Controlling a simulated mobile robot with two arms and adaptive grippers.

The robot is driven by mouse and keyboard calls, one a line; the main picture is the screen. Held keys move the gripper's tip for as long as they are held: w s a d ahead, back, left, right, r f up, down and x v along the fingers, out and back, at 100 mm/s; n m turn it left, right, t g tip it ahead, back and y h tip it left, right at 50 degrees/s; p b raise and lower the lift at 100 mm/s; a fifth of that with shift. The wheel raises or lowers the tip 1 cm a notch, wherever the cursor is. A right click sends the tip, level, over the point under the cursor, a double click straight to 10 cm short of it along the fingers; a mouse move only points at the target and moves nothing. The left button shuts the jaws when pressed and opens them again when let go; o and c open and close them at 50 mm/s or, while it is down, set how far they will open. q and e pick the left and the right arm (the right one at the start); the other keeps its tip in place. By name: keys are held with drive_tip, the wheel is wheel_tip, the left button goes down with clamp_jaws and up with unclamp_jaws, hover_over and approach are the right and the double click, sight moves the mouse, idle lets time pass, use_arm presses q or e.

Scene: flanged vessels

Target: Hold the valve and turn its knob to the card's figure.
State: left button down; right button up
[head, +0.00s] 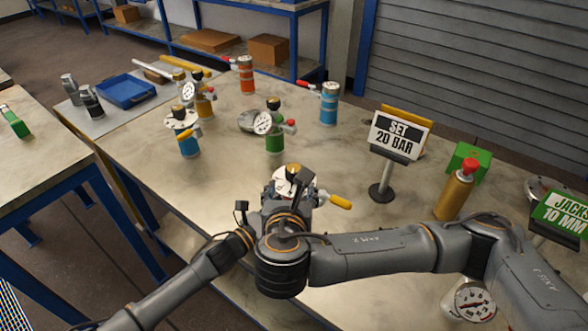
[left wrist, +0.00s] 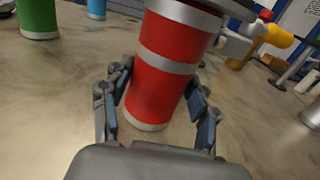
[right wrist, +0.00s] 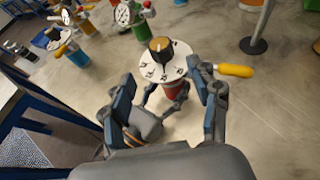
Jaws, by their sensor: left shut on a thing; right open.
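The valve has a red body with silver bands, upright in the left wrist view (left wrist: 160,85). My left gripper (left wrist: 161,88) is shut around that body. In the right wrist view, the valve's round white dial (right wrist: 166,66) carries a black knob with a tan top (right wrist: 161,47), and a yellow lever (right wrist: 235,70) sticks out to the right. My right gripper (right wrist: 163,78) is open, its fingers apart on either side of the dial, not closed on the knob. In the head view my right arm hides most of the valve. The card (head: 400,136) reads "SET 20 BAR"; the dial's figures are too small to read.
Other valves stand farther back: blue (head: 188,145), green (head: 275,140), orange (head: 246,78) and light blue (head: 328,106). The table between card and green valve is clear.

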sight(294, 173)
drive_tip(key=x, duration=1.1)
drive_tip(key=shift+w+f, duration=0.2)
drive_tip(key=shift+w, duration=0.1)
drive_tip(key=shift+c, duration=0.5)
drive_tip(key=c, duration=1.1)
